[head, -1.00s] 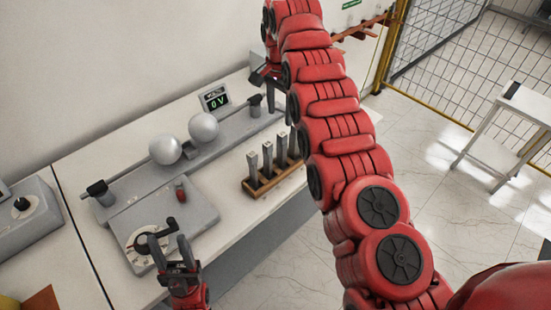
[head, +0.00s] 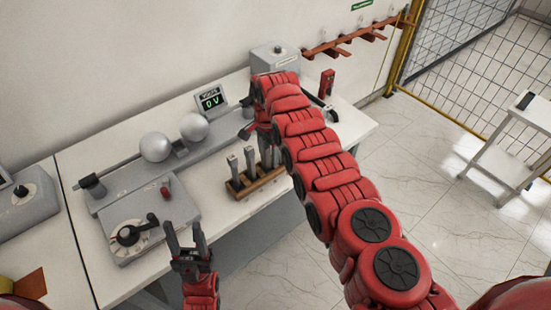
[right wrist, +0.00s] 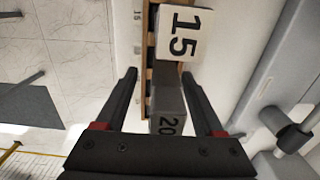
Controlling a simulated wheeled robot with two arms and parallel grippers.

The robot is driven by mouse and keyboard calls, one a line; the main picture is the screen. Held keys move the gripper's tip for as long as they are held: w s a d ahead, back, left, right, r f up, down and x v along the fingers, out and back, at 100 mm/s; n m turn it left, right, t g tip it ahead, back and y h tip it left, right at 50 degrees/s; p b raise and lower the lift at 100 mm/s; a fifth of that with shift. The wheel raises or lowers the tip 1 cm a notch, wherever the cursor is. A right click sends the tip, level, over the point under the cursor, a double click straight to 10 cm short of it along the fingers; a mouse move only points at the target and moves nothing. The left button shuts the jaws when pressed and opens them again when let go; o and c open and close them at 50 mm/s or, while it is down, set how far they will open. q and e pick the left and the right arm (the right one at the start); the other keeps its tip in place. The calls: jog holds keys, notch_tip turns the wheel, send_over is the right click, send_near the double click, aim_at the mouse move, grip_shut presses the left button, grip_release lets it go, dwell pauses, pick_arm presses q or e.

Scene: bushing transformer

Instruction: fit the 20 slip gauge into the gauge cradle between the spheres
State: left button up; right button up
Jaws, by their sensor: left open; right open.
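The 20 slip gauge (right wrist: 168,108) is a grey block between the two open fingers of my right gripper (right wrist: 160,78) in the right wrist view. Its label faces the camera; I cannot tell whether the fingers touch it. The 15 gauge (right wrist: 182,35) stands just beyond it. In the head view, my right gripper (head: 252,129) is over the back of the gauge rack, partly hidden by my arm. Two grey spheres, left (head: 156,147) and right (head: 194,127), sit on the bench unit; the gauge cradle (head: 181,151) is small between them. My left gripper (head: 184,232) is open and empty at the bench front.
The wooden rack (head: 243,193) holds several upright gauges. A dial panel (head: 150,205) with a red switch lies in front of the spheres. A voltage display (head: 211,101) reads 0 V. A grey box (head: 276,58) stands at the back right.

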jog(key=shift+w+f, duration=0.15)
jog(key=shift+a, duration=0.3)
jog(key=shift+s+a+r, duration=0.2)
jog(key=shift+s+a, duration=0.05)
jog(key=shift+a, duration=0.1)
jog(key=c, duration=0.5)
jog(key=shift+d, duration=0.35)
grip_shut()
jog(key=shift+a, duration=0.15)
jog(key=shift+w+r, duration=0.1)
